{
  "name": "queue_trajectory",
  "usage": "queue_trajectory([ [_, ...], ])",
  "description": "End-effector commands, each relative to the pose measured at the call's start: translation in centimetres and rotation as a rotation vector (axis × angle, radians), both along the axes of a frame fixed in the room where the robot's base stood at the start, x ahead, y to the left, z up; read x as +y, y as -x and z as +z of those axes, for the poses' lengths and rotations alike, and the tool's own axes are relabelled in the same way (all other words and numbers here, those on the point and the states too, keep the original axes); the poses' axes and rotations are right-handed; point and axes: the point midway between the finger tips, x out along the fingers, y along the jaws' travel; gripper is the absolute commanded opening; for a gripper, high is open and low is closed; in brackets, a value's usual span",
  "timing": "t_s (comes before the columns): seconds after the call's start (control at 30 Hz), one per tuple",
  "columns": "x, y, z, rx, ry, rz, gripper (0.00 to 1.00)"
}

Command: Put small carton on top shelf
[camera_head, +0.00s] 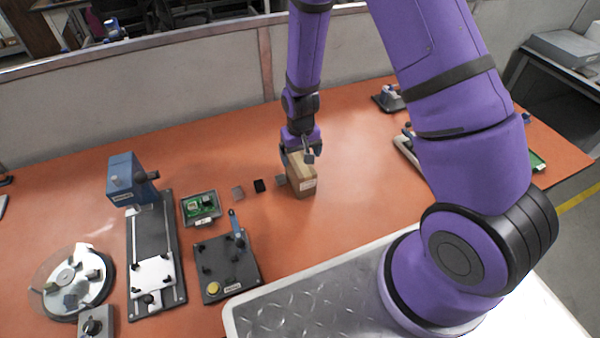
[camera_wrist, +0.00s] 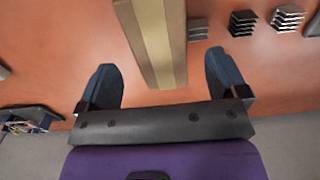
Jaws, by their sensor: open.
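The small carton (camera_head: 300,180) is a brown box standing on the orange table, near its middle. In the wrist view the carton (camera_wrist: 160,40) shows as a tan block with a lighter strip, lying between my two fingers. My gripper (camera_head: 301,152) is right at the carton, with its fingers on either side of the top. In the wrist view my gripper (camera_wrist: 165,80) is open, with visible gaps between the carton and both blue fingertips. The top shelf cannot be made out in either view.
Left of the carton are small dark blocks (camera_head: 259,186), a green circuit board in a tray (camera_head: 201,207), a black fixture plate (camera_head: 224,268), a blue device on a rail (camera_head: 126,178) and a round turntable (camera_head: 72,283). A low grey partition (camera_head: 180,92) runs behind the table. Bare orange surface lies right of the carton.

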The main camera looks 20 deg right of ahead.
Motion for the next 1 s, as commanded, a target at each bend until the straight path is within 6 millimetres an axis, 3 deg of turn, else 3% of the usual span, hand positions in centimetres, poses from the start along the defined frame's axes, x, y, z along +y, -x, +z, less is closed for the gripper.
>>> queue_trajectory([
  [0.27, 0.0, 0.0, -1.6, 0.002, 0.000, 0.000, 0.92],
  [0.6, 0.0, -0.2, -5.6, 0.002, 0.000, 0.001, 0.92],
  [0.93, 0.0, -0.3, -6.1, -0.001, 0.000, 0.000, 0.92],
  [1.0, 0.0, -0.3, -6.1, -0.001, 0.000, 0.000, 0.78],
])
